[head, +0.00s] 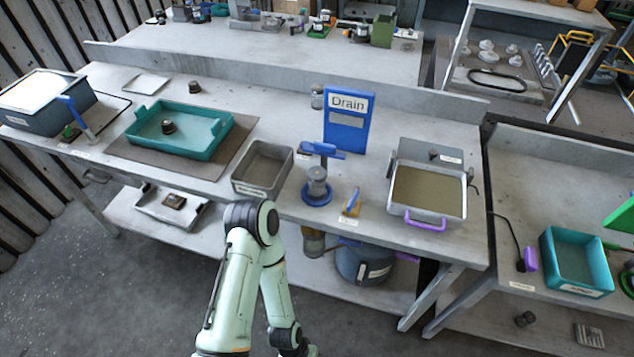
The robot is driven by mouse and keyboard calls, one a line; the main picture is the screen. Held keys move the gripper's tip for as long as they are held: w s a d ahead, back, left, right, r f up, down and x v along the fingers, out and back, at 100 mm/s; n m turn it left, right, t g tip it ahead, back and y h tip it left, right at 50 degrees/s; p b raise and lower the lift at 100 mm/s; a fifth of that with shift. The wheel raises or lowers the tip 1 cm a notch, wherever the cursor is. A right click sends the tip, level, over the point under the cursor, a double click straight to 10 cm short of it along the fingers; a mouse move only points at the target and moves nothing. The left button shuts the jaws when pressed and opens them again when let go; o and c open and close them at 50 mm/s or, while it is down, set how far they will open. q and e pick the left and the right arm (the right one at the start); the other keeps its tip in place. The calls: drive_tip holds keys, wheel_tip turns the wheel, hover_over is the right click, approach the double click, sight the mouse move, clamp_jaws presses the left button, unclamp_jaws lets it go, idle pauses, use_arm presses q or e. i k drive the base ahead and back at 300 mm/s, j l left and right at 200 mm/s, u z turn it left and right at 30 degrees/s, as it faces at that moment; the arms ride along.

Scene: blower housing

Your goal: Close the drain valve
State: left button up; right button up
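A blue sign reading "Drain" (346,128) stands upright at the back of the middle bench. In front of it is a grey valve body (317,183) on a round blue base, with a blue T-shaped handle (323,150) above it, lying roughly left to right. A small blue lever on a yellow, labelled base (351,205) stands to its right near the front edge. I cannot tell from this view whether the valve is open or shut. One of my pale green arms rises in front of the bench with its lower end down at the bottom edge. Neither gripper shows.
A grey open bin (240,188) stands left of the valve and a tray with grey-brown contents (397,203) and a purple handle stands right. A teal tray (212,150) sits farther left. A blue-grey canister (352,268) is below the bench.

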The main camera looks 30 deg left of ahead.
sight(351, 203)
drive_tip(key=i+l, duration=0.1)
drive_tip(key=l, duration=0.2)
drive_tip(key=l+u, duration=0.1)
drive_tip(key=u, duration=0.25)
drive_tip(key=l+u, duration=0.1)
drive_tip(key=u, duration=0.6)
drive_tip(key=l, duration=0.1)
